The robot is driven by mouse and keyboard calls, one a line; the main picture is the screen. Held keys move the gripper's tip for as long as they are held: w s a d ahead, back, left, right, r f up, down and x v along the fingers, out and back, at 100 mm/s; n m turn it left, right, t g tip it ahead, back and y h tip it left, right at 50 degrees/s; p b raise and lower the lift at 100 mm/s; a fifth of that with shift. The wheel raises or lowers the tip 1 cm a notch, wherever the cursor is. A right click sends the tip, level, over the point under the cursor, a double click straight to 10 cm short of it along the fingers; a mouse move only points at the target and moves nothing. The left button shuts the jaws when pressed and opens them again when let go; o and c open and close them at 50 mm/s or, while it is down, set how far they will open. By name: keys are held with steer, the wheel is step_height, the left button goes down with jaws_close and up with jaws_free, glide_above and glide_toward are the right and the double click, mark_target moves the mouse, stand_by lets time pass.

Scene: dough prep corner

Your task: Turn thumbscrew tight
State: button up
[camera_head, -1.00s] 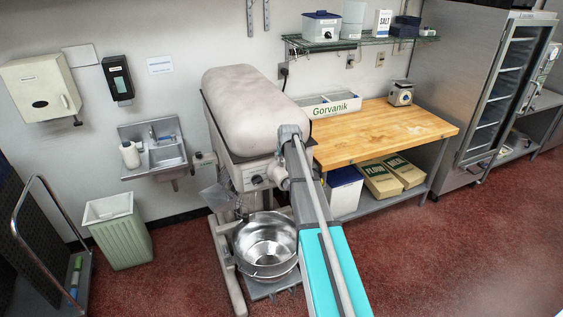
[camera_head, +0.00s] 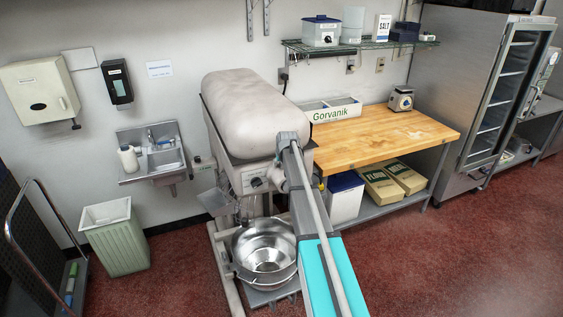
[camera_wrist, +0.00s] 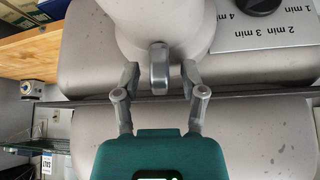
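The thumbscrew (camera_wrist: 159,68) is a small grey metal piece on the rounded hub of the large pale mixer (camera_head: 250,110). In the wrist view it stands between the two fingers of my gripper (camera_wrist: 160,82). The fingers are spread, with a gap visible on each side of the thumbscrew, so they do not appear to touch it. In the head view my arm hides the thumbscrew and most of my gripper.
A steel bowl (camera_head: 267,258) sits low on the mixer. A wooden table (camera_head: 390,137) with a scale (camera_head: 400,98) stands to the right. A sink (camera_head: 152,160) and green bin (camera_head: 113,240) are at left. Red floor is open at right.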

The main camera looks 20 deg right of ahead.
jaws_close()
steer(key=shift+m+g+h, duration=0.3)
steer(key=shift+m+h, duration=0.6)
steer(key=shift+m, duration=1.1)
steer(key=shift+m+g+h, duration=0.6)
steer(key=shift+m+h, duration=0.2)
steer(key=shift+m, duration=0.6)
